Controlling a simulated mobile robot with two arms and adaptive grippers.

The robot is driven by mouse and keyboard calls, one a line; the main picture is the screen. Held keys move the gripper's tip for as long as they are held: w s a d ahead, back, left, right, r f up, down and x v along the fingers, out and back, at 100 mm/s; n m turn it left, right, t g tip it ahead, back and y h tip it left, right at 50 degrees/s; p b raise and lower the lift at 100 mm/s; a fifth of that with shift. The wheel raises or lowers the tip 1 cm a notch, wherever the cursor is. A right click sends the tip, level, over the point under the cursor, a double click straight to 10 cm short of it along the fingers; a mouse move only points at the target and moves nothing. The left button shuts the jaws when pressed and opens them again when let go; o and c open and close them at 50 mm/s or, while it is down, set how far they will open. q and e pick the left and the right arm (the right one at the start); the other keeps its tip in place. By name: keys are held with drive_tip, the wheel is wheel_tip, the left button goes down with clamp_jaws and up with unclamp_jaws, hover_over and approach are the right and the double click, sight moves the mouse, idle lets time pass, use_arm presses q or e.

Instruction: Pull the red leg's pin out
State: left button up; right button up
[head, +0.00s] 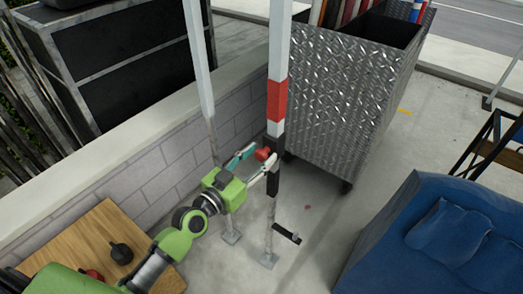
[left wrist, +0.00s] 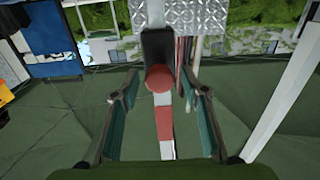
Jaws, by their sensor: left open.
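The leg with the red band (head: 277,98) stands upright, white above and below the band, with a black section lower down. Its pin has a round red knob (head: 263,154) sticking out at the black section. In the left wrist view the knob (left wrist: 159,78) shows near the middle, in front of the leg's black part, with the red band (left wrist: 164,122) below it in the picture. My left gripper (head: 258,161) is open at the knob, one finger on each side. In the left wrist view, gaps show between the knob and both fingers. My right gripper is out of view.
A metal tread-plate cart (head: 340,100) stands just behind the leg. Another white leg (head: 201,80) stands to the left, by a low block wall (head: 165,165). A wooden table (head: 85,240) with dark and red items is at lower left. A blue sofa (head: 425,235) is at right.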

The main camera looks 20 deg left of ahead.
use_arm(q)
drive_tip(key=shift+w+d, duration=0.25)
drive_tip(key=shift+w, duration=0.4)
clamp_jaws()
drive_tip(key=shift+s+a+f, duration=0.15)
drive_tip(key=shift+s, duration=0.25)
drive_tip(key=v, duration=0.4)
drive_tip(key=shift+w, duration=0.1)
